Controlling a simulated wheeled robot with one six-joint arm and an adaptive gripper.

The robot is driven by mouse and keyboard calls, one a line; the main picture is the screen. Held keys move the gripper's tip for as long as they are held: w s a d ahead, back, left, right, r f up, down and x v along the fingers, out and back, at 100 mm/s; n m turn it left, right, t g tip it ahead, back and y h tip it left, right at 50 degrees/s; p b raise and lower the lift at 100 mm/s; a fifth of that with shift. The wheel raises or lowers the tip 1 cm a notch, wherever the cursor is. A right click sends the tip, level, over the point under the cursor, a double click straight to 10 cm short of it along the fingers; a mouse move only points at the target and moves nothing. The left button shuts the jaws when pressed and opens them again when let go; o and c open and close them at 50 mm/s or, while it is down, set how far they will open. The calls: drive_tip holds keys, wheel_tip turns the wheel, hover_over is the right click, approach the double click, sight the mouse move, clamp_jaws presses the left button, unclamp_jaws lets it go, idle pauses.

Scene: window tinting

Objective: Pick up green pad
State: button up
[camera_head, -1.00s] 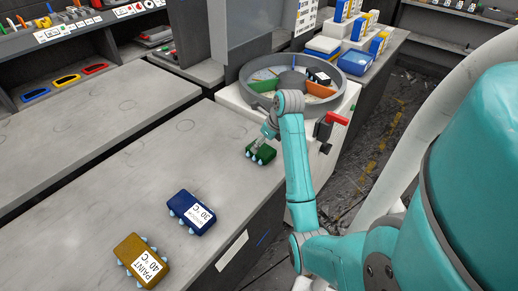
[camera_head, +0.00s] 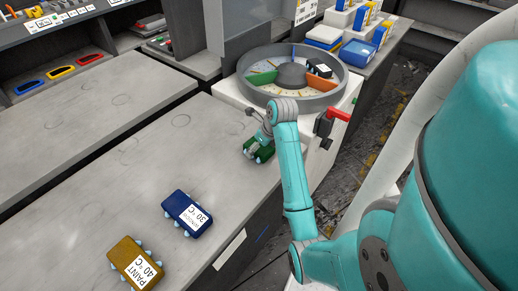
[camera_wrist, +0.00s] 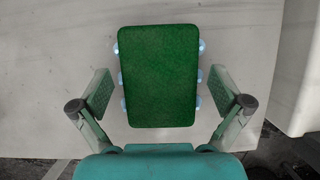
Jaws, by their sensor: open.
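The green pad (camera_wrist: 158,78) lies flat on the grey worktop, with small pale blue knobs along its two long sides. In the head view the green pad (camera_head: 262,154) is at the worktop's right edge, partly hidden by my gripper (camera_head: 256,140). In the wrist view my gripper (camera_wrist: 160,92) is open, with one finger on each side of the pad's lower half. Gaps show between both fingers and the pad, and nothing is held.
A blue pad (camera_head: 188,213) and a yellow paint pad (camera_head: 135,263) lie nearer on the worktop (camera_head: 120,190). A round sectioned carousel (camera_head: 340,92) stands just behind the green pad. A red handle (camera_head: 337,114) sticks out at its right.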

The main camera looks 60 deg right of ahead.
drive_tip(key=shift+f, duration=0.2)
idle(0.3)
drive_tip(key=c, duration=1.3)
drive_tip(key=shift+o, duration=0.2)
drive_tip(key=shift+r, duration=0.1)
